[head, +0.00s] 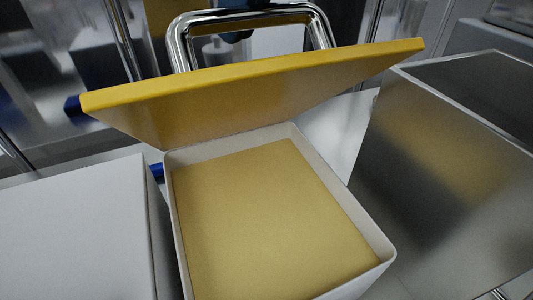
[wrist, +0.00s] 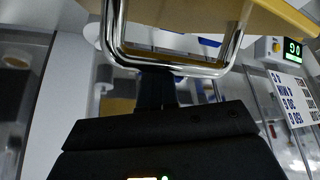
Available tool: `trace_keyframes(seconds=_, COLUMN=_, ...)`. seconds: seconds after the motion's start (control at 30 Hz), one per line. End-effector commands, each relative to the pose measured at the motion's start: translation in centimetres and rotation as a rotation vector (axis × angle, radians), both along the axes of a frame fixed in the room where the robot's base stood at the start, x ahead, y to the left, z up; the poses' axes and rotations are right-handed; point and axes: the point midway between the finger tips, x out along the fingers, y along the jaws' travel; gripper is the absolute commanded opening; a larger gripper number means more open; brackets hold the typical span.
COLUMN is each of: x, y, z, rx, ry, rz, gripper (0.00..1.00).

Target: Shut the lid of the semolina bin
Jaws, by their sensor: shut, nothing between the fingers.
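The semolina bin (head: 376,272) is pale and open-topped, with a flat yellow fill (head: 265,215) inside. Its yellow lid (head: 250,85) stands raised and tilted over the far side of the opening. A chrome loop handle (head: 250,14) shows beyond the lid's upper edge; in the wrist view the handle (wrist: 175,68) runs up towards the lid (wrist: 190,14). My gripper (wrist: 155,76) is shut and empty, with its dark fingertips close to the handle's crossbar. I cannot tell whether they touch it. Most of my gripper is hidden in the head view.
A pale box-like block (head: 75,230) stands close on the bin's left. A metal-sided unit (head: 440,170) with a dark top stands on the right. In the wrist view a box with a green display (wrist: 278,50) and a sign with blue lettering (wrist: 290,100) are at the right.

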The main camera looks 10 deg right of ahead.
Motion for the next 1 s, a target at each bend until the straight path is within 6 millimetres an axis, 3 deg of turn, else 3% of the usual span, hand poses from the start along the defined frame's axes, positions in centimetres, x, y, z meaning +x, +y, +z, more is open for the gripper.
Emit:
trace_keyframes(seconds=0.17, x=0.1, y=0.0, z=0.5, rx=0.0, ry=0.0, rz=0.0, gripper=0.0)
trace_keyframes(seconds=1.0, x=0.1, y=0.0, z=8.0, rx=0.0, ry=0.002, rz=0.0, gripper=0.0)
